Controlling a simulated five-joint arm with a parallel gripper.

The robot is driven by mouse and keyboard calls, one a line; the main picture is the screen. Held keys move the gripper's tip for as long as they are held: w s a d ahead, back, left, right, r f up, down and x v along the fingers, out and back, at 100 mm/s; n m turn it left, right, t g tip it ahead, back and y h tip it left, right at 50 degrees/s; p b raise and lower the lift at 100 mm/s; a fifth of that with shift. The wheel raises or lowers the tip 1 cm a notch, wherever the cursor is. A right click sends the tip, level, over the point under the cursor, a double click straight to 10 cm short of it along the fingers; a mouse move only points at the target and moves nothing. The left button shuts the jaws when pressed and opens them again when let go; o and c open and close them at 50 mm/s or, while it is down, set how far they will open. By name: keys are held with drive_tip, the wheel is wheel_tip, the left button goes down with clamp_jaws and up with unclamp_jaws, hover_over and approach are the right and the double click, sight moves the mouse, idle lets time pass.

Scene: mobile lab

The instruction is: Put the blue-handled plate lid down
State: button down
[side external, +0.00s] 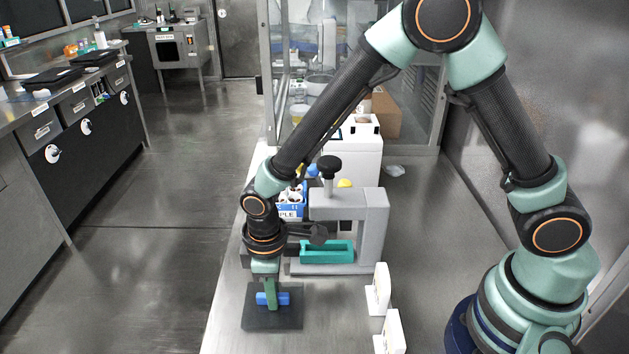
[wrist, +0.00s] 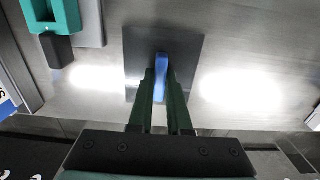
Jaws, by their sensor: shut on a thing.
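The plate lid is a dark grey square plate (side external: 290,316) with a blue bar handle (side external: 262,299) on top, near the front of the steel bench. In the wrist view the lid (wrist: 189,52) lies ahead of my gripper, with the blue handle (wrist: 161,68) between the green fingers. My gripper (side external: 270,296) points down and is shut on the handle; it also shows in the wrist view (wrist: 161,88). The lid looks level and at or close to the bench top; I cannot tell whether it touches. The fingers hide part of the handle.
A grey frame with a black knob (side external: 329,167) stands behind the lid, with a teal tray (side external: 327,253) at its base. A blue-and-white labelled box (side external: 290,205) is beside it. White upright holders (side external: 380,290) stand to the right. Bench between lid and holders is clear.

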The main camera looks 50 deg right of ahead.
drive_tip(key=shift+f, duration=0.15)
drive_tip(key=c, duration=0.9)
unclamp_jaws()
drive_tip(key=shift+o, duration=0.2)
wheel_tip(320, 180, up, 12)
drive_tip(key=shift+r, duration=0.2)
